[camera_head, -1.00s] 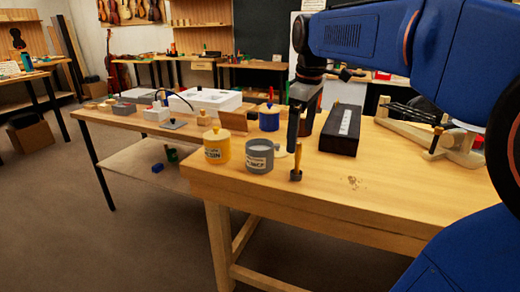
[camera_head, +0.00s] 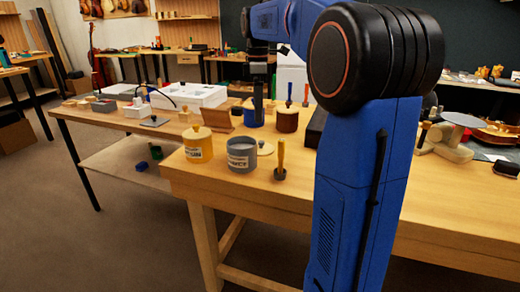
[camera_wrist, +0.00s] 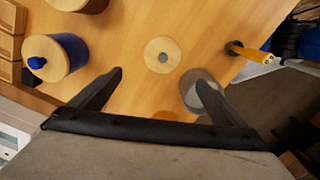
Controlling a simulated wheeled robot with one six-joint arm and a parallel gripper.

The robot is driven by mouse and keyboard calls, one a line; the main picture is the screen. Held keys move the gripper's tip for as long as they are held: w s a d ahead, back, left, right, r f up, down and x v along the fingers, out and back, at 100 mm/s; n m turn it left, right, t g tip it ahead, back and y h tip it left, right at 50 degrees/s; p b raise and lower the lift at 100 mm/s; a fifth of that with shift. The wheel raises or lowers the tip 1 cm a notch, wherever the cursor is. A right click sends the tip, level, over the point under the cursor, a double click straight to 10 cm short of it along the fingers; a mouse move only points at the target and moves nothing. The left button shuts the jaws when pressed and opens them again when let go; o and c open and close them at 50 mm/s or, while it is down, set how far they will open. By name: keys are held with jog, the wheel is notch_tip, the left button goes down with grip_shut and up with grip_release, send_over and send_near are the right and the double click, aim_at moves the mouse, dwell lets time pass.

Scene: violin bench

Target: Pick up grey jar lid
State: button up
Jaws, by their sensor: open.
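The grey jar lid (camera_head: 265,149) is a flat round wooden disc lying on the bench just right of the open grey jar (camera_head: 241,160). In the wrist view the lid (camera_wrist: 158,63) shows a small grey knob at its centre. My gripper (camera_wrist: 160,76) is open and empty, pointing down; the lid appears between and just beyond its fingertips. The right finger partly covers the grey jar (camera_wrist: 191,93) in the wrist view. In the head view my gripper (camera_head: 258,118) is above and behind the lid; its finger opening cannot be seen there.
A yellow jar (camera_head: 198,150) stands left of the grey jar. A yellow-handled brush (camera_head: 280,160) stands upright right of the lid. A brown jar (camera_head: 288,121) and dark box (camera_head: 316,128) are behind.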

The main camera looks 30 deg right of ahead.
send_over(261, 142)
jog(key=w, duration=0.1)
jog(key=f, duration=0.7)
jog(key=shift+a+f, duration=0.1)
jog(key=shift+a, duration=0.1)
jog(key=shift+s+d+f, duration=0.1)
jog(key=shift+s+f, duration=0.05)
jog(key=shift+f, duration=0.75)
jog(key=shift+s+d+f, duration=0.1)
jog(key=shift+s+f, duration=0.05)
jog(key=shift+f, duration=0.75)
jog(key=shift+s+d+f, duration=0.1)
jog(key=shift+s+f, duration=0.05)
jog(key=shift+f, duration=0.75)
jog(key=shift+c, duration=0.7)
jog(key=c, duration=1)
